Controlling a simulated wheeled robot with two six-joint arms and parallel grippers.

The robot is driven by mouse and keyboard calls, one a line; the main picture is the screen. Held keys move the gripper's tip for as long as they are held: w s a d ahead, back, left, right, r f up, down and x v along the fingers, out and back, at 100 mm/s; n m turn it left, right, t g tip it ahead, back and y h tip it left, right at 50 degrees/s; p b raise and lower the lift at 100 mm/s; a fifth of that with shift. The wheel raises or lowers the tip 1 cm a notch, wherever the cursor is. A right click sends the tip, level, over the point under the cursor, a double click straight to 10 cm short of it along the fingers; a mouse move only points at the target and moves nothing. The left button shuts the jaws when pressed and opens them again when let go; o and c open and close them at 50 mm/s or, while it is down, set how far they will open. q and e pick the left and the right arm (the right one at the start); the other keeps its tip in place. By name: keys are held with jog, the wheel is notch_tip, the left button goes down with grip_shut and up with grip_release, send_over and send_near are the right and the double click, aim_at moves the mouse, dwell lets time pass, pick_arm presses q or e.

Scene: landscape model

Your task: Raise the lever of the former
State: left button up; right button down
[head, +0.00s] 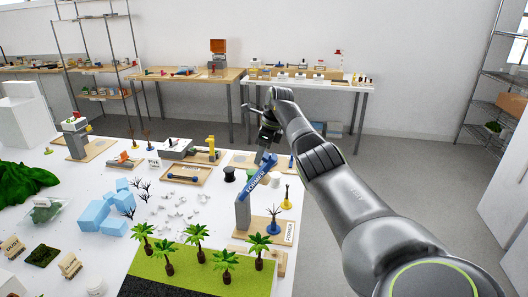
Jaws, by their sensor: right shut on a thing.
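The former stands at the right edge of the white table, with a grey-blue upright (243,212) on a wooden base (268,228). Its blue lever (260,176), lettered FORMER, slants up and to the right from the top of the upright. My right gripper (268,148) reaches in from the right and is shut on the blue lever at its raised far end. The gripper's own body partly hides the fingertips and the grip. My left gripper is not in view.
Palm trees (198,236) on a green strip stand in front of the former. A small dark tree in a blue pot (272,226) is on its base. Blue blocks (95,215), white bits and a wooden tray (186,175) lie to the left. Floor right of the table is clear.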

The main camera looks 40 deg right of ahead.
jog(key=shift+w+a+f, duration=0.1)
jog(key=shift+w+a, duration=0.05)
jog(key=shift+a, duration=0.15)
jog(key=shift+f, duration=0.15)
jog(key=c, duration=1.4)
grip_release()
jog(key=o, duration=0.5)
jog(key=shift+w, duration=0.2)
jog(key=shift+s, duration=0.1)
jog(key=shift+s+d+r, duration=0.1)
jog(key=shift+d+r, duration=0.1)
jog(key=shift+r, duration=0.4)
jog(key=b+v, duration=0.1)
jog(key=v, duration=0.6)
jog(key=shift+r+b, duration=0.3)
jog(key=shift+b, duration=0.1)
jog(key=v, duration=0.8)
jog(key=shift+r+p, duration=0.3)
jog(key=shift+p, duration=0.1)
